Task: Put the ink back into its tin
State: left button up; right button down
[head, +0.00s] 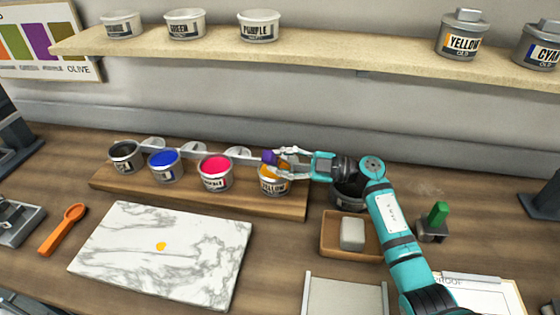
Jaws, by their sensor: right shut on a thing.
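My right gripper (283,163) is at the open yellow ink tin (273,187), shut on a small purple thing (268,157) that shows at the tin's top. The fingers hide part of it, so its full shape is unclear. The tin stands at the right end of a wooden board (240,202), and orange-yellow ink shows inside. A small orange-yellow dab of ink (160,246) lies on the white marble slab (120,240). Open black (125,157), blue (165,166) and magenta (215,173) tins stand in a row to the left. My left gripper is not in view.
Round lids (238,151) lie behind the tins. An orange spoon-like tool (62,229) lies left of the slab. A wooden tray (331,244) with a pale block (352,233) and a green-topped item (437,213) are at right. A shelf (340,55) runs above.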

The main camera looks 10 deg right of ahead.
notch_tip(320, 180, up, 9)
jog(key=p, duration=0.8)
jog(key=shift+f, duration=0.2)
